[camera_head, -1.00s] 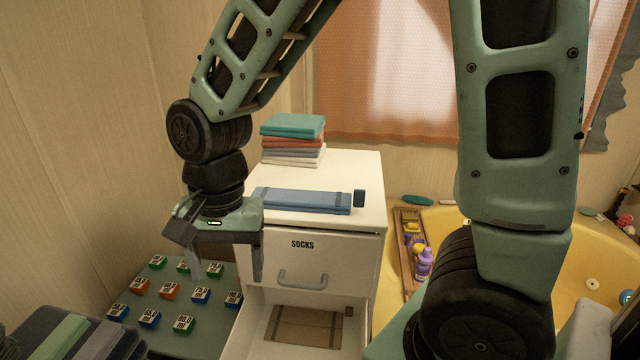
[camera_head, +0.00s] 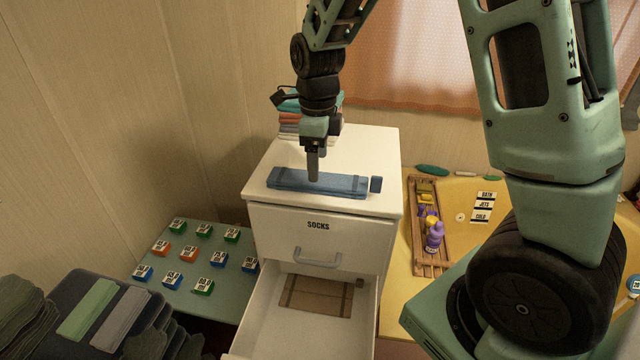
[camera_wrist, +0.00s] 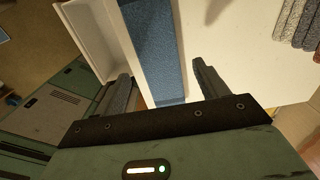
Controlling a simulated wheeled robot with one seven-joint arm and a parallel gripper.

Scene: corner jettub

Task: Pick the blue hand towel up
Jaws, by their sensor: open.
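The blue hand towel (camera_head: 345,185) lies folded flat on top of the white cabinet, along its front edge. In the wrist view the towel (camera_wrist: 158,50) runs as a blue strip between the two fingers. My gripper (camera_head: 314,178) is above the towel near its middle, pointing down, with the towel visible on both sides of it. In the wrist view my gripper (camera_wrist: 160,85) is open, one finger on each side of the towel, with nothing held. The exact height of the fingertips over the towel is hard to tell.
A stack of folded towels (camera_head: 290,122) is behind my gripper. Below, the SOCKS drawer (camera_head: 318,226) is shut and a lower drawer (camera_head: 262,328) is open. A wooden caddy (camera_head: 418,258) lies to the right.

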